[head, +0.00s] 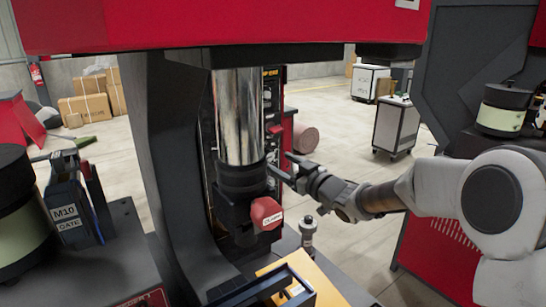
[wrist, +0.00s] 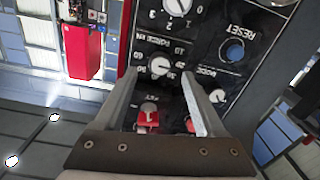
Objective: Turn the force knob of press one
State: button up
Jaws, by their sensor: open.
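The force knob (wrist: 158,67) is a small round light dial with numbers around it and a label reading roughly "FORCE kN", on a black control panel (wrist: 250,75) in the wrist view. My gripper (wrist: 160,76) is open, and the knob appears between its fingertips. I cannot tell whether either finger touches it. In the head view my gripper (head: 282,165) reaches left from the right side, in front of the dark panel (head: 268,100) beside the press's shiny column (head: 240,115). The knob cannot be made out there.
Near the force knob are a blue reset button (wrist: 232,50), a mode knob (wrist: 217,95), another dial (wrist: 178,5) and a red switch (wrist: 148,118). Open floor lies behind.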

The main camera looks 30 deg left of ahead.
aim_at(271, 157)
jog(key=shift+x, duration=2.15)
grip_shut()
